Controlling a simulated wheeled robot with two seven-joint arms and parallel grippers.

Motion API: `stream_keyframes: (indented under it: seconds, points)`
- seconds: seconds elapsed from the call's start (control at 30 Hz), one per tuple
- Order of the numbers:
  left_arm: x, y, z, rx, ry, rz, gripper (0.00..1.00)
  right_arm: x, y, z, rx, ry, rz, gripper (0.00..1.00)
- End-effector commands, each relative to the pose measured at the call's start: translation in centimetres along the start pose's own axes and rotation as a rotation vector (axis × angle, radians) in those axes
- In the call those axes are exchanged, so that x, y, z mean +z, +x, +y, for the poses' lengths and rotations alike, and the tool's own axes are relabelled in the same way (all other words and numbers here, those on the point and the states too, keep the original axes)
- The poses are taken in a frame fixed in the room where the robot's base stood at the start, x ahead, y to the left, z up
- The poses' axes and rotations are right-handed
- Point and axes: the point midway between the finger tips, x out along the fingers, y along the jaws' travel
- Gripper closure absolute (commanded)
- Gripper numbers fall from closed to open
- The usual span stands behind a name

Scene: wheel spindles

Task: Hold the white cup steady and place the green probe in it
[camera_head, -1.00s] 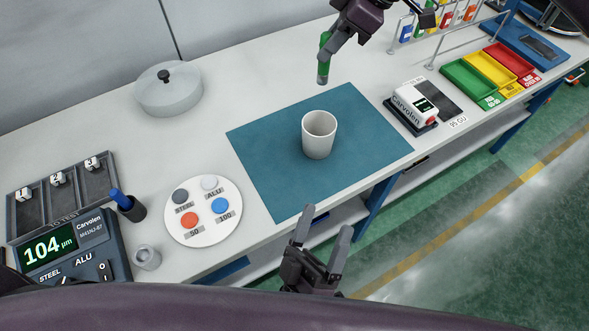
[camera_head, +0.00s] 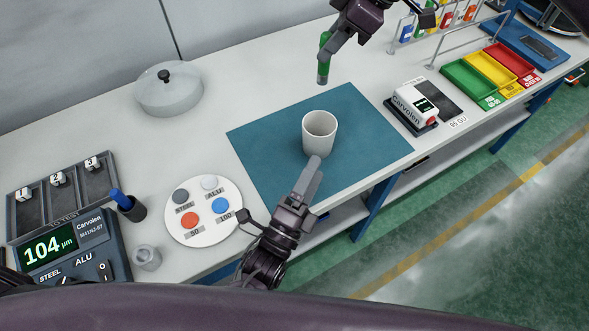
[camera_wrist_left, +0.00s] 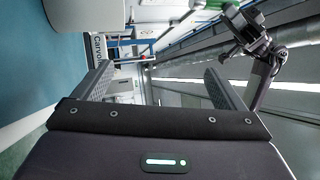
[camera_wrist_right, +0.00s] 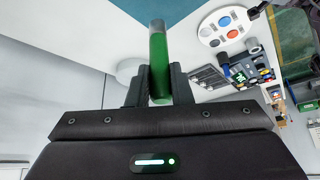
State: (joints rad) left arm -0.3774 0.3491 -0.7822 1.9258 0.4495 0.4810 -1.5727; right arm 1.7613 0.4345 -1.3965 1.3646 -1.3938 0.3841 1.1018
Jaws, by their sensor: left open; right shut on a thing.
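The white cup (camera_head: 319,131) stands upright and looks empty on the blue mat (camera_head: 262,165). My left gripper (camera_head: 313,170) is open at the near side of the cup, its fingertips close to the cup's lower front; I cannot tell whether they touch it. In the left wrist view the cup (camera_wrist_left: 85,12) shows at the upper left, outside the open fingers (camera_wrist_left: 158,85). The green probe (camera_head: 324,58) hangs roughly upright from my right gripper (camera_head: 332,42), which is shut on it above the table, behind the mat. The probe (camera_wrist_right: 158,60) also shows between the fingers in the right wrist view.
A white Carvolen device (camera_head: 411,106) stands right of the mat, with green, yellow and red trays (camera_head: 470,84) beyond. A round white plate with coloured discs (camera_head: 203,211) lies left of the mat. A lidded glass dish (camera_head: 169,91) stands at the back left.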

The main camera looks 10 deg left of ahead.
Motion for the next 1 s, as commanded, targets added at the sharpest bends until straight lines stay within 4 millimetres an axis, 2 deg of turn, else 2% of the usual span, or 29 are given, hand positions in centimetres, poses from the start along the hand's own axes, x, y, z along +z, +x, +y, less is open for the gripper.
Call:
stream_keyframes:
  seconds: [0.3,0.5,0.6,0.77,0.87,1.0]
  points:
    - [2.4,0.6,3.8,0.164,0.82,0.097,0.08,0.0,0.0,0.0,0.0,0.0,0.0,1.0]
    - [4.0,0.6,5.6,0.233,1.235,0.181,0.08,0.0,0.0,0.0,0.0,0.0,0.0,1.0]
    - [4.6,0.6,6.2,0.253,1.368,0.213,0.08,0.0,0.0,0.0,0.0,0.0,0.0,1.0]
    - [5.1,0.8,6.6,0.266,1.469,0.239,0.08,0.0,0.0,0.0,0.0,0.0,0.0,1.0]
    - [5.2,1.4,6.9,0.269,1.484,0.242,0.08,0.0,0.0,0.0,0.0,0.0,0.0,1.0]
    - [5.2,3.5,7.5,0.267,1.483,0.239,0.08,0.0,0.0,0.0,0.0,0.0,0.0,1.0]
